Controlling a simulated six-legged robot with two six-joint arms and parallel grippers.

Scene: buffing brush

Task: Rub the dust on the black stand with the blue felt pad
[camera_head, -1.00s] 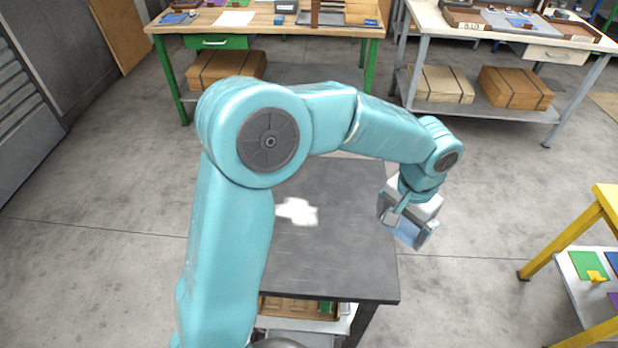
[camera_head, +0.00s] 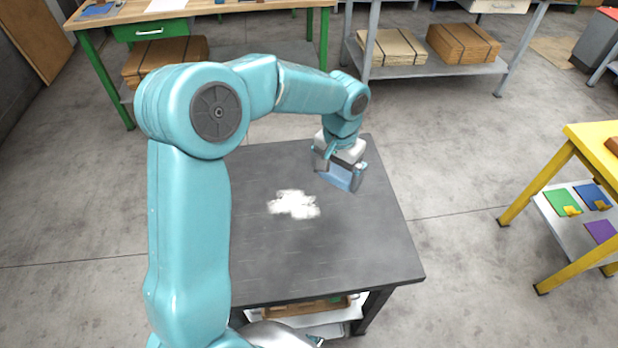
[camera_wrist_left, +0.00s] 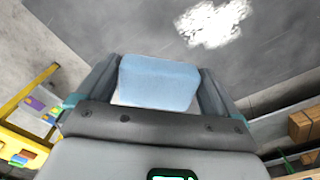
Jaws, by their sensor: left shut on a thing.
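The black stand (camera_head: 350,260) is in the middle of the head view, with a white patch of dust (camera_head: 294,204) on its top. My left gripper (camera_head: 341,178) is shut on the blue felt pad (camera_head: 339,181) at the right back part of the stand, to the right of the dust. In the left wrist view the pad (camera_wrist_left: 158,82) sits between the two fingers, and the dust (camera_wrist_left: 212,22) lies apart from it, up and to the right. I cannot tell whether the pad touches the top. My right gripper is not in view.
A yellow table (camera_head: 596,142) stands at the right, with green, blue and purple pads on its lower shelf (camera_head: 570,232). A wooden bench (camera_head: 130,14) and a grey table (camera_head: 440,72) stand behind. A box (camera_head: 296,306) shows under the stand. Floor lies clear around it.

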